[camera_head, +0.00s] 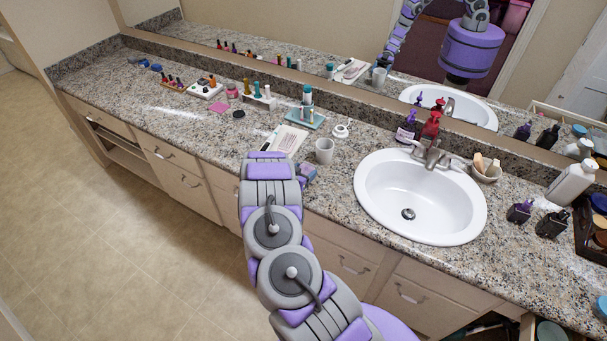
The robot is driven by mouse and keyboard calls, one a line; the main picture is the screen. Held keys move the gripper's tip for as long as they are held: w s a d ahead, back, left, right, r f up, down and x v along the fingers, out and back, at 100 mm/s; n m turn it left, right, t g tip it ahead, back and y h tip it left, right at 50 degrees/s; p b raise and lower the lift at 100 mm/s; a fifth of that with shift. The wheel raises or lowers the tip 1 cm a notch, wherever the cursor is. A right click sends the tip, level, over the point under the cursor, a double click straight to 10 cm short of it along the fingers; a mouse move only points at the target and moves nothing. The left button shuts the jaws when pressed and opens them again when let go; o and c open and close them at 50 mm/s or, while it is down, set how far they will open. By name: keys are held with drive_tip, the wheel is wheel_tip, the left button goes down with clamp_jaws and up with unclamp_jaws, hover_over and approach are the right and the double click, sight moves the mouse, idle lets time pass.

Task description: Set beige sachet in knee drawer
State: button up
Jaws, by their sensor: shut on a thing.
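My gripper (306,173) shows only in part, past the end link of my arm, at the counter's front edge left of the sink. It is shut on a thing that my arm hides. I cannot make out the beige sachet anywhere in this view. A wide, shallow drawer front (97,117) sits under the counter at the far left, above an open shelved space (126,153). It may be the knee drawer. A dark gap shows there, but I cannot tell how far the drawer is open.
The speckled counter (180,124) holds a white mug (324,151) and a sink (420,197) right of my gripper. Bottles and cosmetics stand along the back. An open drawer (490,330) sits low at the right. The tiled floor (110,250) at left is clear.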

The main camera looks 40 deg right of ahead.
drive_tip(key=shift+f, duration=0.1)
drive_tip(key=o, duration=1)
